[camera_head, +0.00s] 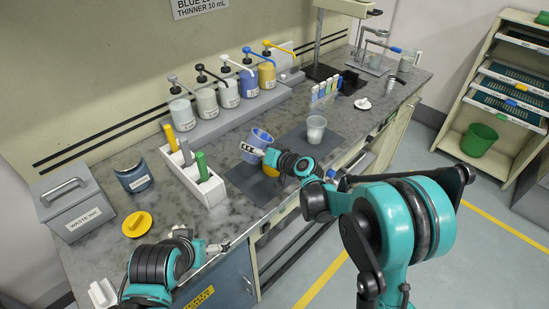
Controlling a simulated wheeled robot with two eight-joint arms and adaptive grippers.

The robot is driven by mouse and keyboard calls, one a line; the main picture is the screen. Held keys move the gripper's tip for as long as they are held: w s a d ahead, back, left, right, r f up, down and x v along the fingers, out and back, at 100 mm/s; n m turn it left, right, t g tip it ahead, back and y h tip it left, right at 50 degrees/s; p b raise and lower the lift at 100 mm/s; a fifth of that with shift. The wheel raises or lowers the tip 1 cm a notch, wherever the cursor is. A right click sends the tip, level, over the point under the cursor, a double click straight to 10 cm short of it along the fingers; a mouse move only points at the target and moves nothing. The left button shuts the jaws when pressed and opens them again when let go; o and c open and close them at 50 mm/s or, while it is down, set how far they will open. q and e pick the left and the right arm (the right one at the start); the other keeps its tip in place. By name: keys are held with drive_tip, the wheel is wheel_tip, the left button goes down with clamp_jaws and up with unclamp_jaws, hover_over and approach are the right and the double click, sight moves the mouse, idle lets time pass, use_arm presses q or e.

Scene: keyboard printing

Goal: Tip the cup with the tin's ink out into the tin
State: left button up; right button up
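A translucent blue cup (260,135) is above the dark mat near the middle of the bench. My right gripper (251,149) reaches it from the right, its pale fingers against the cup's side; it looks shut on the cup. The far finger and the cup's contents are hidden. A dark blue tin (134,179) with a pale label stands farther left on the bench. A yellow lid (137,224) lies on the bench in front of the tin. My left gripper (225,246) is at the bench's front edge, apart from the tin and cup; its opening is unclear.
A white rack (206,189) with coloured sticks stands between tin and cup. A grey waste ink box (75,208) is at the left. A pale cup (316,128) stands on another mat. An orange-yellow object (271,170) shows under my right gripper. Several pump bottles line the back.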

drive_tip(key=shift+w+d+f+n+t+h, duration=0.2)
drive_tip(key=shift+n+h, duration=0.15)
drive_tip(key=shift+n, duration=0.25)
drive_tip(key=shift+w+d+f+n+t+h, duration=0.1)
drive_tip(key=shift+d+n+h, duration=0.1)
drive_tip(key=shift+n+h, duration=0.3)
drive_tip(key=n, duration=0.1)
drive_tip(key=d+f+n+h, duration=0.1)
drive_tip(key=shift+w+d+n+t+h, duration=0.25)
drive_tip(key=shift+w+n+t, duration=0.05)
drive_tip(key=shift+w+t, duration=0.1)
drive_tip(key=shift+r+p, duration=0.75)
drive_tip(key=shift+r, duration=0.3)
drive_tip(key=shift+s, duration=0.1)
drive_tip(key=shift+d, duration=0.1)
